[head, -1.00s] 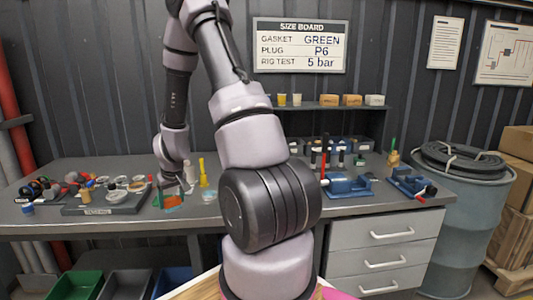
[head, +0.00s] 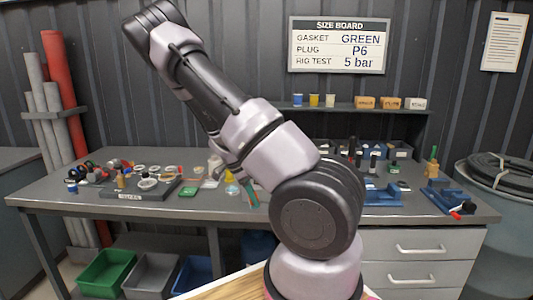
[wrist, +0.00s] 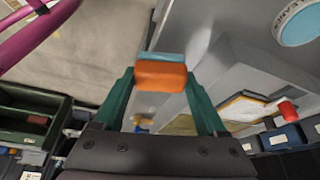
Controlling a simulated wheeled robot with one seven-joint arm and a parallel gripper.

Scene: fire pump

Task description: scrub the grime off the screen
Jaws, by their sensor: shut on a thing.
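My gripper (wrist: 160,88) has green fingers and is shut on an orange block with a pale blue layer (wrist: 160,75), in the wrist view. The block is held clear between the fingertips. In the head view, the green fingers of my gripper (head: 249,190) show only partly beside my arm, and the block is hidden there. A round pale blue disc with a white rim (wrist: 302,22) lies at the upper right of the wrist view, apart from the block. I cannot tell whether it is the screen, or see grime on it.
The grey workbench (head: 60,205) holds a dark tray with rings (head: 125,193), a small green block (head: 188,191) and blue fixtures (head: 384,196). Green (head: 105,272) and grey (head: 150,277) bins stand below. A drum (head: 495,235) stands at the right.

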